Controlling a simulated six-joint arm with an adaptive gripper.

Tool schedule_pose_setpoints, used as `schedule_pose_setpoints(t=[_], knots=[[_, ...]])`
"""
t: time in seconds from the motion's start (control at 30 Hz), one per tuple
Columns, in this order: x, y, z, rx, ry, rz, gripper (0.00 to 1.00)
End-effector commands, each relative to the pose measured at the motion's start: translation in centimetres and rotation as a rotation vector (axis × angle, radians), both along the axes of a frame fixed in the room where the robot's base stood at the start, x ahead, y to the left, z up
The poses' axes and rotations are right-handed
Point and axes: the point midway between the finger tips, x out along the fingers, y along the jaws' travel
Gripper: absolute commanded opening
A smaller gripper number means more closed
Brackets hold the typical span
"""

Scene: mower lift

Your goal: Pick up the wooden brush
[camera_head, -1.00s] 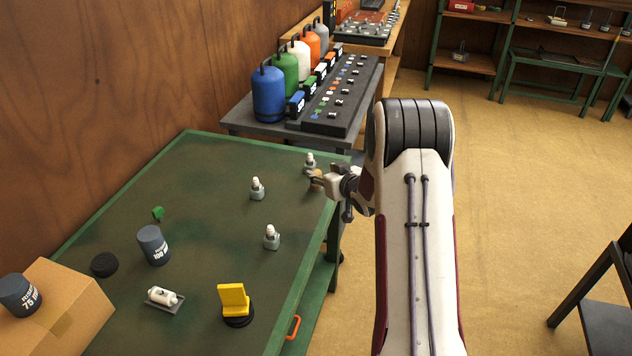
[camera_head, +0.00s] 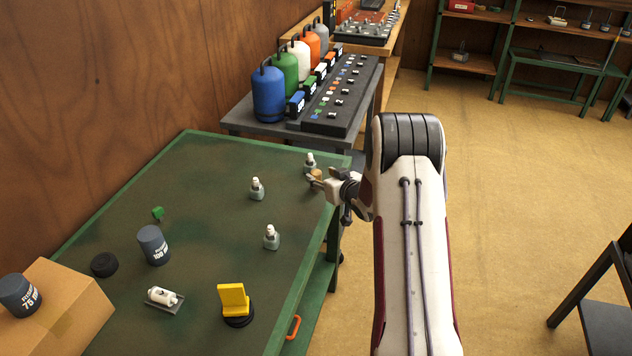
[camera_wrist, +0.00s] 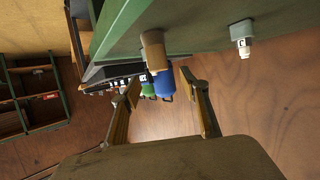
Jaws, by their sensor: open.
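A short tan-brown cylinder (camera_wrist: 152,51), which looks like the wooden brush, stands at the table's far right corner. The wrist view shows it upside down, hanging from the green top; no bristles can be made out. In the head view, the brush (camera_head: 316,174) is small and partly covered by my gripper (camera_head: 312,181). My gripper's two fingers (camera_wrist: 160,78) are spread apart with nothing held. The brush lies ahead of them, toward the left finger in the wrist view, apart from both as far as I can tell.
White-topped grey fittings stand close by: one (camera_head: 310,160) just behind the brush, others (camera_head: 257,189) (camera_head: 271,237) to the left and nearer. A side bench (camera_head: 235,122) with coloured canisters (camera_head: 269,94) adjoins the table's far edge. The table's middle (camera_head: 205,200) is largely clear.

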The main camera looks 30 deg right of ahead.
Motion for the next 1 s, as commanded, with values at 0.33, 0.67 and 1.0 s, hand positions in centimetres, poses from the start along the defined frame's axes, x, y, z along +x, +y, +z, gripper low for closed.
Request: schedule_pose_setpoints(t=[0.33,0.67,1.0], knots=[[0.8,0.0,-0.4,0.001,0.001,0.0,0.45],[1.1,0.0,-0.7,0.0,0.002,0.0,0.45],[3.3,-0.2,-2.3,0.0,0.001,0.001,0.45]])
